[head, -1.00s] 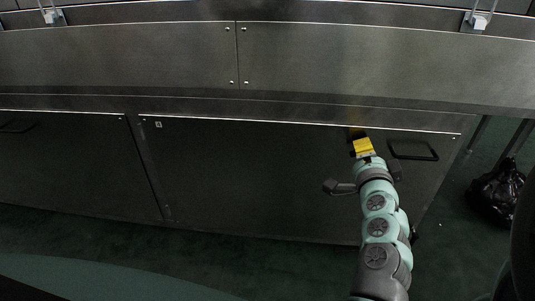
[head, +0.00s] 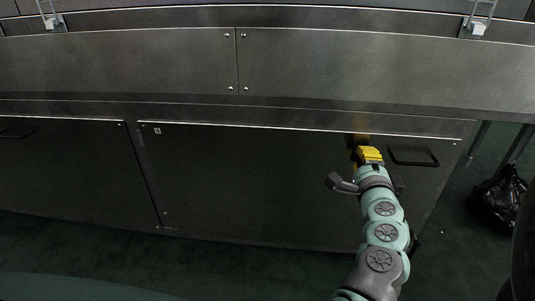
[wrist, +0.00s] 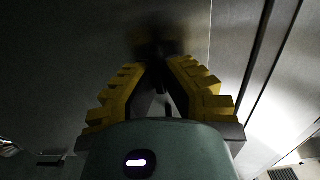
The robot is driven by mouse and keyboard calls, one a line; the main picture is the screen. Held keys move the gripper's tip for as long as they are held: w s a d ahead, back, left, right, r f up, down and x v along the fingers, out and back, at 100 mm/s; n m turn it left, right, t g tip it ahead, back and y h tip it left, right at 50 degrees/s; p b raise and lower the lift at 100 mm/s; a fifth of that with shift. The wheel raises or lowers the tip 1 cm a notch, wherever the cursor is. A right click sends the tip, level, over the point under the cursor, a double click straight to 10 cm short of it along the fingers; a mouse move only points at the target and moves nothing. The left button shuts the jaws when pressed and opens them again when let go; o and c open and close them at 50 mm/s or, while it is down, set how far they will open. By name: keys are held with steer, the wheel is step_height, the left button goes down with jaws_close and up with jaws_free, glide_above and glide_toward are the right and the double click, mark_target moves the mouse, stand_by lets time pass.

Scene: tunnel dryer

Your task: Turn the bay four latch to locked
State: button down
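The bay door (head: 250,180) is a wide dark metal panel with a small label (head: 157,131), seemingly a 4, at its upper left. My gripper (head: 369,154), with yellow fingers, is at the upper right of this door, left of its black handle. In the wrist view my gripper (wrist: 163,65) points at the door, its stepped yellow fingers slanting inward with their tips close together. A dark, blurred shape (wrist: 155,45) lies at and beyond the tips. It may be the latch or a shadow. The latch's position cannot be read, and I cannot tell whether the fingers touch it.
The black handle (head: 414,156) is close to the right of my gripper. A steel ledge (head: 320,65) runs above the door. A neighbouring door (head: 60,170) is at the left. A black bag (head: 498,197) lies on the floor at the right. The green floor in front looks clear.

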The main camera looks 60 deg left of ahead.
steer(key=shift+f, duration=0.1)
steer(key=c, duration=1.1)
jaws_free()
steer(key=shift+v, duration=3.75)
